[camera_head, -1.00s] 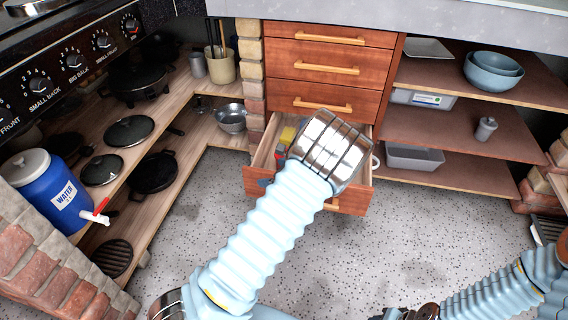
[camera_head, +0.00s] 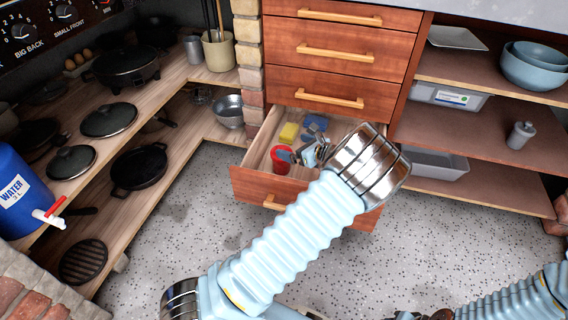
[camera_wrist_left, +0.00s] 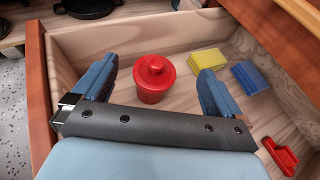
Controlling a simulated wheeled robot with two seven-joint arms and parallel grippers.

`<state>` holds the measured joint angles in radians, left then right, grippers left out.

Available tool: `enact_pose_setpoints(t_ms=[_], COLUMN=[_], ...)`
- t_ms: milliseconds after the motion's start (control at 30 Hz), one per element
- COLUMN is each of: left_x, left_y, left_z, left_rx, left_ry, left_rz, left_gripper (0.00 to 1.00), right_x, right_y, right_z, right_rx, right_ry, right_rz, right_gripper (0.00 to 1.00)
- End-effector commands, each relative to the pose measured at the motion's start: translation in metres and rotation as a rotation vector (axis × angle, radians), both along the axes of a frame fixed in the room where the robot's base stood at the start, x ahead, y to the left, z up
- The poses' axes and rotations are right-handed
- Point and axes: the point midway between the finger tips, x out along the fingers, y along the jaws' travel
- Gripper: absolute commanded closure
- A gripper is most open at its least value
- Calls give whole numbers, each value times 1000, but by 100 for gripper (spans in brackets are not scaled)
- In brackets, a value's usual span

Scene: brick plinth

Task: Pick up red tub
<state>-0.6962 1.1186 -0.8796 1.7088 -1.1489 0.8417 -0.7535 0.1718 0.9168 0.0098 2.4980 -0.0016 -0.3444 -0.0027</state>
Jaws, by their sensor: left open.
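The red tub (camera_wrist_left: 154,80), with a knobbed lid, stands upright on the floor of the open wooden drawer (camera_wrist_left: 80,44). In the head view the red tub (camera_head: 281,160) is at the left front of the drawer (camera_head: 262,187). My left gripper (camera_wrist_left: 156,82) is open in the left wrist view, with its blue fingers to either side of the tub as seen from there. Whether the fingers are level with the tub cannot be told. In the head view my left gripper (camera_head: 300,155) reaches in just right of the tub. My right gripper is not clearly seen.
The drawer also holds a yellow sponge (camera_wrist_left: 208,62), a blue sponge (camera_wrist_left: 250,78) and a small red item (camera_wrist_left: 280,156) at the right. Closed drawers (camera_head: 330,55) rise above it. Shelves with pans stand left, and shelves with bowls (camera_head: 545,66) right.

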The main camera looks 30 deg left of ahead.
Motion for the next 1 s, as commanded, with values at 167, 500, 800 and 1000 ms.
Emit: enact_pose_setpoints(t_ms=[167,500,800,1000], left_x=[0,6,19,20], left_y=[1,25,65,67], left_z=[-42,-60,-77,-77], left_rx=[1,1,-1,-1], left_ry=[2,0,0,-1], left_rz=[1,4,1,0], left_gripper=[0,0,0,0], right_x=[0,0,1,1], right_y=[1,1,1,1], right_z=[-11,-17,-25,-25], right_rx=[2,2,2,2], right_ry=[1,1,-2,-2], right_rz=[1,0,-1,-1], right_gripper=[57,57,57,57])
